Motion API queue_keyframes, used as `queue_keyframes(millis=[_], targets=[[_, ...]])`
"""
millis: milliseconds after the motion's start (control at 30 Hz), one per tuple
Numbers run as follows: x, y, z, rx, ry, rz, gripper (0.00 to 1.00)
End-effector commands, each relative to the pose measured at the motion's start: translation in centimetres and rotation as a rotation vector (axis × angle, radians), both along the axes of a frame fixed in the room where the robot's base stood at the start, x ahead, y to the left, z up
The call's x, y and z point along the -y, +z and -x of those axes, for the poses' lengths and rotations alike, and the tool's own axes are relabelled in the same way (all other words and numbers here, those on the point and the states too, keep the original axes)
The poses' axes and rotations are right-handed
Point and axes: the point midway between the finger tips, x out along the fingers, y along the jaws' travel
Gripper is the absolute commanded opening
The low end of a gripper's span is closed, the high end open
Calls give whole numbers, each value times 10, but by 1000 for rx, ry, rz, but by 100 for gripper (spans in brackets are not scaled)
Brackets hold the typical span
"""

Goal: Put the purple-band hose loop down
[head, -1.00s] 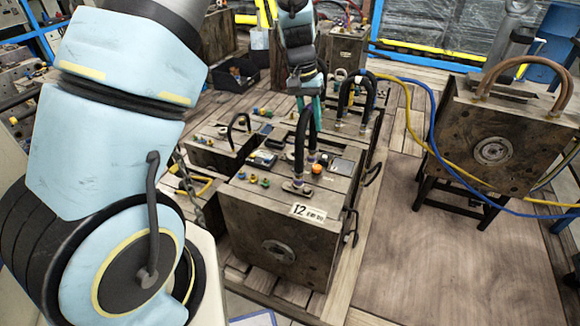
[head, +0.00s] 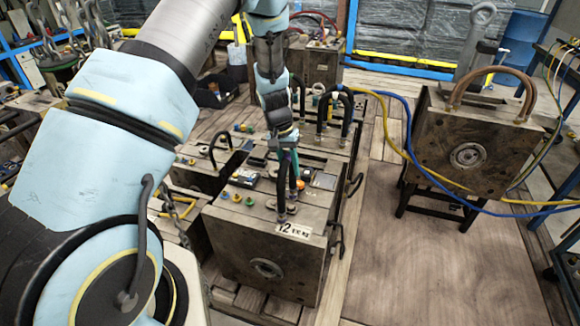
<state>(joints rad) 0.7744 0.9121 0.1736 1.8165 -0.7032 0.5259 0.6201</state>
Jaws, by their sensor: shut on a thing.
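My gripper (head: 284,156) points down over the mould marked 12 (head: 262,245), its teal fingers closed about a dark hose loop (head: 282,186). The loop stands upright, its lower end close to the fittings on the mould's top, near the front edge. I cannot tell whether it touches them. A small purple patch shows low on the loop. The fingers hide the loop's upper part.
Other black hose loops (head: 347,112) stand behind, to the right. Small coloured caps and a meter (head: 243,177) lie on the mould top. A second mould (head: 468,150) with a brown loop stands on a stool at right, with yellow and blue hoses. Wooden floor at lower right is clear.

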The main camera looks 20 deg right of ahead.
Motion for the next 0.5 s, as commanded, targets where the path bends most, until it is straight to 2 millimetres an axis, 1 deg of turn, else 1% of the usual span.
queue_keyframes(millis=[167, 200, 433, 500], targets=[[0, -4, 0, -1, 0, 1, 0], [0, -3, 0, 0, 0, 0, 36], [0, -2, 0, 0, 0, 0, 62], [0, -2, 0, 0, 0, 0, 62]])
